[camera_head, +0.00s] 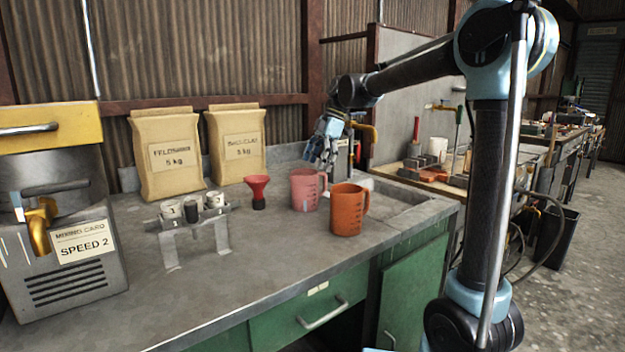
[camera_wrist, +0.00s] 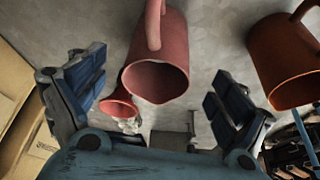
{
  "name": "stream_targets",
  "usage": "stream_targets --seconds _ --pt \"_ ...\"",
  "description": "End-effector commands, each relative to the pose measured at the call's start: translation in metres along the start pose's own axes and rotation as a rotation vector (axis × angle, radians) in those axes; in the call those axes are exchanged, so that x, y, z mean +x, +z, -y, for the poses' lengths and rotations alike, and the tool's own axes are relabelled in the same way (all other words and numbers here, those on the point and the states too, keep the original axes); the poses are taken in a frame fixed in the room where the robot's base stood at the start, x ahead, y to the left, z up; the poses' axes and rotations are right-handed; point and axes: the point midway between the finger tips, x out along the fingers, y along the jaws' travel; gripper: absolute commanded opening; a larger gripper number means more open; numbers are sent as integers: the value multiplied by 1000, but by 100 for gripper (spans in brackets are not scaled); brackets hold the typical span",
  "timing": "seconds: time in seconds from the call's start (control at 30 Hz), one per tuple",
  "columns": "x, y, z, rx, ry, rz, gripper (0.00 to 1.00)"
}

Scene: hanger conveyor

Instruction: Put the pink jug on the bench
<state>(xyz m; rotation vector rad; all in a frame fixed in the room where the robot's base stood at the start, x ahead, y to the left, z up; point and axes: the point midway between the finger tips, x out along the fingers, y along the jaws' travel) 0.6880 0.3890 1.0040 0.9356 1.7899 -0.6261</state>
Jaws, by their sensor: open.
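The pink jug (camera_head: 304,192) stands upright on the grey bench (camera_head: 225,275), left of and slightly behind an orange jug (camera_head: 347,212). My gripper (camera_head: 322,158) is above and close behind the pink jug, pointing down. In the wrist view the pink jug (camera_wrist: 160,50) lies between the two spread blue finger pads, with its open mouth towards the camera and its handle towards the top. The gripper is open and holds nothing. I cannot tell whether a finger touches the jug.
A red funnel (camera_head: 257,188) stands just left of the pink jug. Left of it is a metal stand (camera_head: 192,228) with small cups. Two paper sacks (camera_head: 168,155) and a yellow-topped machine (camera_head: 60,210) are behind and left. The bench front is clear. A sink (camera_head: 398,198) is at right.

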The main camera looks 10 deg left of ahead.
Motion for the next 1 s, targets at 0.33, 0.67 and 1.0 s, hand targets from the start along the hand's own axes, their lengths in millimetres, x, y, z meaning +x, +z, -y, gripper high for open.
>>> stream_targets --seconds 0.33,0.67,1.0 --pt "-33 0 0 0 0 0 92" --pt "-34 1 0 2 1 0 92" --pt "-44 60 43 329 135 54 92"
